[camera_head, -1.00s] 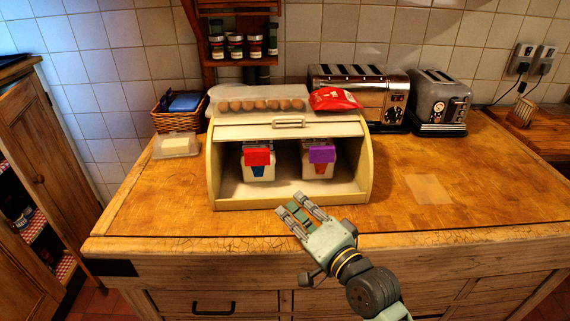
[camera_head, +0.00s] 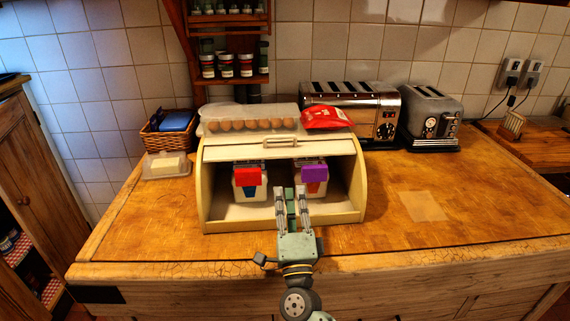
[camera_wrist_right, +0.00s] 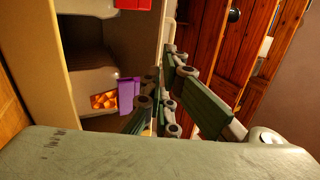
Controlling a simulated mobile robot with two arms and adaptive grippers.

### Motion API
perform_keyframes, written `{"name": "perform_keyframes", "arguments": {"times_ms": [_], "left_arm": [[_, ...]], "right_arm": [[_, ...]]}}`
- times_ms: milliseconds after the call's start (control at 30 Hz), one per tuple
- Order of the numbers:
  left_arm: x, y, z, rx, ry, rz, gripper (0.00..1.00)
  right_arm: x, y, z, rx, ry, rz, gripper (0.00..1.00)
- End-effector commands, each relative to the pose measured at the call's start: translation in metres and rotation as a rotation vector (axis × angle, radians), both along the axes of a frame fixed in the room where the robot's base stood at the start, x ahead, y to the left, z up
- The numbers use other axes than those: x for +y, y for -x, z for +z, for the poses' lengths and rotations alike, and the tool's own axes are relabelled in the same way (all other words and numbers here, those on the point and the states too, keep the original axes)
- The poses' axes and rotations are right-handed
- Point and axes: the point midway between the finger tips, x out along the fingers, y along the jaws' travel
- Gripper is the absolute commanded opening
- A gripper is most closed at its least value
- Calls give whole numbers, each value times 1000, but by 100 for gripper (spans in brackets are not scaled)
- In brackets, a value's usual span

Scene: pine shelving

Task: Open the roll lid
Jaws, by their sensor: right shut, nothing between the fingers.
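The cream bread bin (camera_head: 208,195) stands on the wooden worktop with its front open. Its roll lid (camera_head: 240,151) is rolled up to the top of the opening, with the handle (camera_head: 282,142) near its front edge. Inside stand two white containers, one with a red clip (camera_head: 247,174) and one with a purple clip (camera_head: 314,173). My right gripper (camera_head: 290,192) is shut and empty, its fingers pointing at the opening below the handle. In the right wrist view, the fingers (camera_wrist_right: 172,75) show beside the purple clip (camera_wrist_right: 128,95). My left gripper is not in view.
An egg tray (camera_head: 250,124) and a red packet (camera_head: 325,117) lie on the bin's top. Two toasters (camera_head: 350,105) stand to the right at the back. A basket (camera_head: 165,138) and a butter dish (camera_head: 167,166) are at left. The worktop at right is mostly clear.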

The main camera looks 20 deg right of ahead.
Motion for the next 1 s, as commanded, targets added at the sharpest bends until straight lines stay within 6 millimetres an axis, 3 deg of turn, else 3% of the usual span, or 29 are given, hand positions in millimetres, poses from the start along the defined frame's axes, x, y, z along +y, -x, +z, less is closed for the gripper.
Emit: {"name": "perform_keyframes", "arguments": {"times_ms": [200, 400, 1000], "left_arm": [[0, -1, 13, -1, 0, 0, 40], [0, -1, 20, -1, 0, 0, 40], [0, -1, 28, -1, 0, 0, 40]], "right_arm": [[-10, -41, 25, -2, 2, -1, 0], [-15, -64, 35, 1, 3, 1, 0], [-18, -73, 42, 11, -1, 0, 0]]}}
